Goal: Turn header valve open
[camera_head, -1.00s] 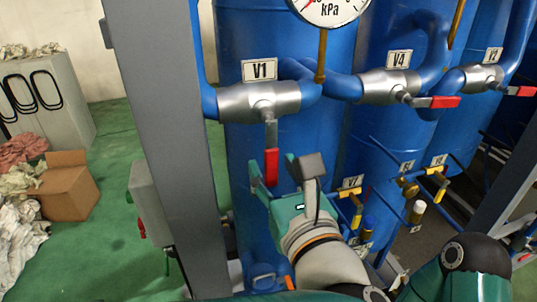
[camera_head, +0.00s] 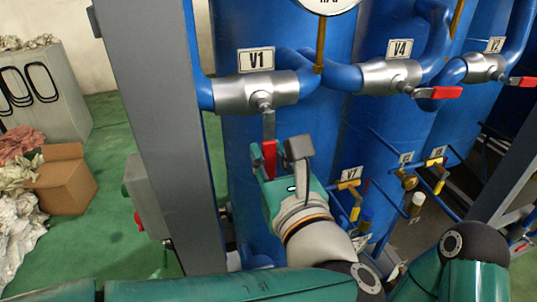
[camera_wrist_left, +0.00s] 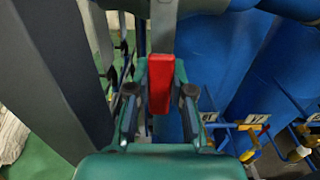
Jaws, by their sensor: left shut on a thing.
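The V1 valve (camera_head: 256,92) is a silver body on a blue pipe under the V1 label (camera_head: 256,60). Its lever hangs straight down and ends in a red handle (camera_head: 269,156). My left gripper (camera_head: 280,158) comes up from below and is shut on the red handle. In the left wrist view, the red handle (camera_wrist_left: 160,82) stands between the two fingers of my left gripper (camera_wrist_left: 160,100). My right gripper is not in view.
The V4 valve (camera_head: 388,77) and V2 valve (camera_head: 484,67) have red levers pointing right. Small yellow-handled valves, including V7 (camera_head: 349,186), are right of my gripper. A grey post (camera_head: 150,120) stands left. A cardboard box (camera_head: 62,180) lies on the green floor.

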